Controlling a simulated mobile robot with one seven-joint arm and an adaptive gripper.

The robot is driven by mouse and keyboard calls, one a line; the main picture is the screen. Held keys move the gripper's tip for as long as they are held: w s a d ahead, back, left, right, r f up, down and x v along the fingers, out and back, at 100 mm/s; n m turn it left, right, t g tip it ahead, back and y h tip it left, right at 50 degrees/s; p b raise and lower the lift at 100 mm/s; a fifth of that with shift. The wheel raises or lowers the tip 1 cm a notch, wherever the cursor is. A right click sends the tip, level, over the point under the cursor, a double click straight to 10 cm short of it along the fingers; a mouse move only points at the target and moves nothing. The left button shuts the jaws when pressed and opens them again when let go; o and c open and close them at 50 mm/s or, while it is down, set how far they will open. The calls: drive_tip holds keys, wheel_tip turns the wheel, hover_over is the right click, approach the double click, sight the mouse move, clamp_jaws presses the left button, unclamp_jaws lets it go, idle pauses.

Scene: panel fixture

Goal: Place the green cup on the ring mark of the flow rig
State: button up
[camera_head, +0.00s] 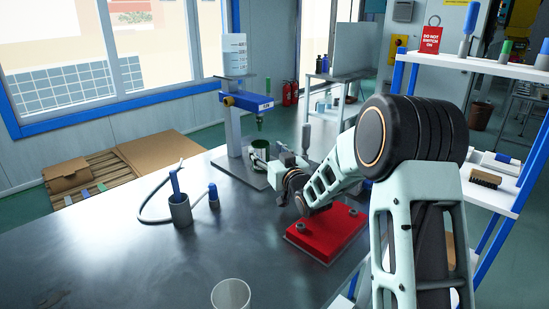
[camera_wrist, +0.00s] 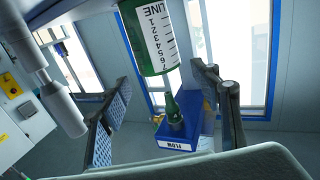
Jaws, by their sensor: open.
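The green cup (camera_head: 259,151) with a white label stands upright on the grey base of the flow rig (camera_head: 233,124), under its green nozzle (camera_head: 259,124). In the wrist view, which is upside down, the cup (camera_wrist: 155,38) shows its numbered scale, and the nozzle (camera_wrist: 177,105) points at its mouth from the blue FLOW block (camera_wrist: 183,137). My gripper (camera_head: 284,165) is just right of the cup. In the wrist view its fingers (camera_wrist: 161,82) are spread wide with nothing gripped; the cup appears just beyond the fingertips. I cannot see the ring mark.
A red plate (camera_head: 326,236) with knobs lies beneath my arm. A grey holder with a blue tool (camera_head: 180,211) and a pale hose (camera_head: 149,218) stand to the left. A pale cup (camera_head: 231,294) stands at the front edge. The left-front table is clear. A shelf (camera_head: 492,168) stands right.

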drive_tip(key=v, duration=0.6)
drive_tip(key=shift+s, duration=0.2)
drive_tip(key=shift+d, duration=0.1)
